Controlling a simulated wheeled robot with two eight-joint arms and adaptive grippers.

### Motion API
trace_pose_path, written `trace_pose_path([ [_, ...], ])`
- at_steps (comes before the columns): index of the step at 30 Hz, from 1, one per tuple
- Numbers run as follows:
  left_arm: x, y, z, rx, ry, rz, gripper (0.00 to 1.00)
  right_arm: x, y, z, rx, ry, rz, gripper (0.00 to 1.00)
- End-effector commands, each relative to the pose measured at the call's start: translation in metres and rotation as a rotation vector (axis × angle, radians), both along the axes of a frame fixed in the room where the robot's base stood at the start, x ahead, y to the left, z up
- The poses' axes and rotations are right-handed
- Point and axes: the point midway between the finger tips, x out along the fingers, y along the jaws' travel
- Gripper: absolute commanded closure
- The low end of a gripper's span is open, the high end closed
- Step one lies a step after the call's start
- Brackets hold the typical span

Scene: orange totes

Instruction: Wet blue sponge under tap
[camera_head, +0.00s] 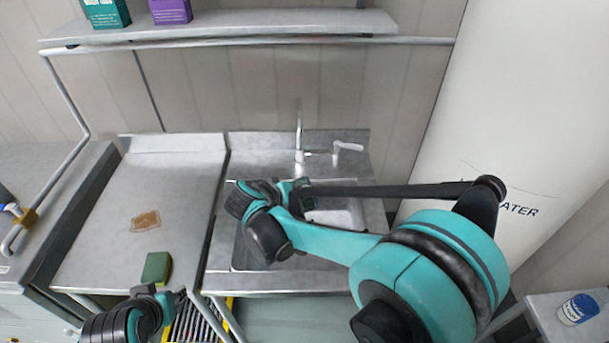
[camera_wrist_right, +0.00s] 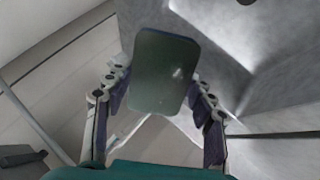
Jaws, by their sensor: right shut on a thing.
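My right gripper (camera_wrist_right: 160,100) is shut on the blue sponge (camera_wrist_right: 166,72), whose dark grey-green face fills the space between the fingers in the wrist view. In the head view my right arm reaches in from the right, and its gripper (camera_head: 302,196) is over the sink (camera_head: 350,216), just in front of the tap (camera_head: 299,140). The arm hides much of the basin, and the sponge is hardly visible there. I see no clear water stream. My left gripper (camera_head: 157,293) is low at the front of the left counter; its finger opening is unclear.
A brown stain (camera_head: 145,221) marks that counter. A shelf (camera_head: 230,25) and rail run above. A white water tank (camera_head: 520,110) stands at right. A blue-labelled container (camera_head: 578,309) is lower right.

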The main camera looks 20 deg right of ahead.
Motion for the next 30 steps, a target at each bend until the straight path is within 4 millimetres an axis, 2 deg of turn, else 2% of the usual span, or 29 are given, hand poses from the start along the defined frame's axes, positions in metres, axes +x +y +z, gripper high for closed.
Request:
trace_pose_path([
  [18,0.0,0.0,0.036,0.0,0.0,0.0,0.68,-0.043,0.018,0.039,0.0,0.0,0.002,0.69],
  [30,0.0,0.0,0.035,0.0,0.0,0.0,0.68,-0.045,0.018,0.039,0.0,0.0,0.0,0.69],
])
